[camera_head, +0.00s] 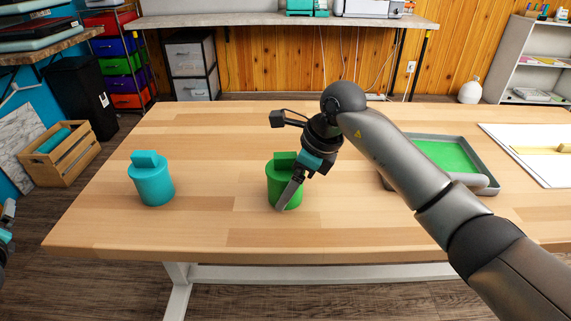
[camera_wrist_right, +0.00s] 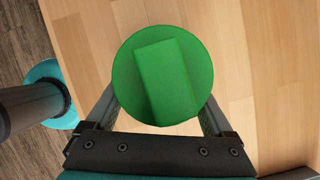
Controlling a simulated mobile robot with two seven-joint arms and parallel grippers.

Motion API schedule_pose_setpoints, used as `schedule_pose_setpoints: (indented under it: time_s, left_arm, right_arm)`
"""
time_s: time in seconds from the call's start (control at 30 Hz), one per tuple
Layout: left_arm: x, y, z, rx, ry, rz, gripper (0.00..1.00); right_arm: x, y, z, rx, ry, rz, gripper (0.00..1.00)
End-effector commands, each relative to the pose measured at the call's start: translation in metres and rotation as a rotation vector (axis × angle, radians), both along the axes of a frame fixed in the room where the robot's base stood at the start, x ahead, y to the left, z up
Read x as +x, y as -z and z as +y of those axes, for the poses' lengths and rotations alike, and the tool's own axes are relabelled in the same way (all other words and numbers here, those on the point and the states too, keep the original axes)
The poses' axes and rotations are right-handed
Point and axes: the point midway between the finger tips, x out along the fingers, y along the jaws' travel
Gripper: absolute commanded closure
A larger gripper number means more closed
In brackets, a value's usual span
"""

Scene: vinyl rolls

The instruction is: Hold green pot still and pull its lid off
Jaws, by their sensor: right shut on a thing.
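The green pot (camera_head: 271,185) stands upright on the table, left of the middle in the head view. Its green lid (camera_wrist_right: 190,54), round with a block-shaped handle (camera_wrist_right: 165,80), sits on top and fills the middle of the right wrist view. My right gripper (camera_head: 285,198) is shut on the pot's body, one finger on each side below the lid. In the right wrist view the lid partly hides the fingers. Of my left gripper (camera_head: 6,236) only a sliver shows at the left edge of the head view, away from the pot; its fingers are hidden.
A teal pot (camera_head: 153,184) with a similar lid stands to the left on the wooden table (camera_head: 220,220). A grey tray (camera_head: 486,172) with a green floor and a white board (camera_head: 530,145) lie to the right. The table between the two pots is clear.

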Motion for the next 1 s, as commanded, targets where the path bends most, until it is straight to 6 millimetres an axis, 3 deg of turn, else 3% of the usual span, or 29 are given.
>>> schedule_pose_setpoints:
  time_s: [0.03, 0.17, 0.37, 0.73, 1.0]
  left_arm:
    - [0.015, -0.015, -0.003, -0.023, -0.020, -0.047, 0.04]
    - [0.044, -0.036, -0.024, -0.178, -0.106, -0.185, 0.04]
    - [0.087, -0.060, -0.080, -0.504, -0.235, -0.392, 0.04]
    - [0.142, -0.118, -0.219, -1.063, -0.422, -0.575, 0.04]
    - [0.158, -0.148, -0.333, -1.332, -0.477, -0.379, 0.04]
  right_arm:
    - [-0.001, 0.001, 0.000, -0.001, -0.001, 0.003, 0.62]
    - [-0.001, 0.001, 0.000, -0.001, -0.001, 0.003, 0.62]
    - [-0.001, 0.002, 0.000, -0.001, -0.001, 0.003, 0.62]
    - [-0.001, 0.002, 0.000, -0.002, -0.001, 0.004, 0.62]
    - [-0.001, 0.002, 0.000, -0.002, -0.001, 0.004, 0.62]
